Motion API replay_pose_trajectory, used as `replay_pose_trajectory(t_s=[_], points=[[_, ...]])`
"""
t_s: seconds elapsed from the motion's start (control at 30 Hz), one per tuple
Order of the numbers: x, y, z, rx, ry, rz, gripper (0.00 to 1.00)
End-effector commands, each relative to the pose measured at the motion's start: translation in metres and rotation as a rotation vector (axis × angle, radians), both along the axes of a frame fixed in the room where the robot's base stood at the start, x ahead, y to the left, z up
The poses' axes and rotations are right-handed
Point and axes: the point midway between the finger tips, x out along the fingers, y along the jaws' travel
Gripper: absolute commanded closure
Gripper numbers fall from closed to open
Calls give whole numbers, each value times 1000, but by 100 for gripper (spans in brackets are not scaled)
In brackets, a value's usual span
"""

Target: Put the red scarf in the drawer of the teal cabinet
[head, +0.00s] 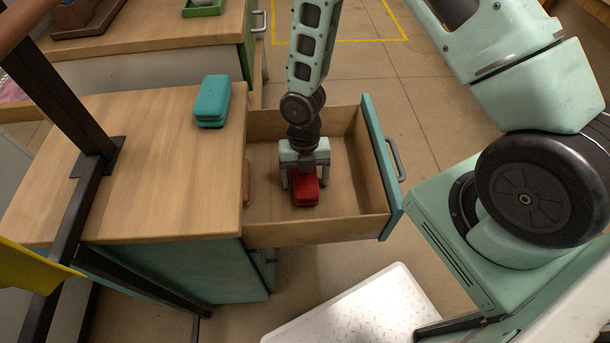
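The red scarf (306,190) is a small folded red bundle inside the open drawer (350,196) of the teal cabinet (205,272). It is low in the drawer, near the front wall in the picture. My gripper (305,184) reaches down into the drawer, with its fingers at either side of the scarf. Whether the fingers press on the scarf is not clear from this view. Whether the scarf rests on the drawer floor is also hard to tell.
A teal folded cloth (212,101) lies on the cabinet's wooden top (150,165). The drawer front with its handle (395,160) sticks out to the right. A dark metal post (65,110) stands at the left. A white textured platform (355,312) is below the drawer.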

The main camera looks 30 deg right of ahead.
Motion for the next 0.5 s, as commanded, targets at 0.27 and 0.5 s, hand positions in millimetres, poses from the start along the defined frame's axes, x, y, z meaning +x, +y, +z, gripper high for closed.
replay_pose_trajectory(t_s=[0.27,0.5], points=[[3,-1,18,2,-3,-3,22],[13,-5,68,2,-4,-4,22]])
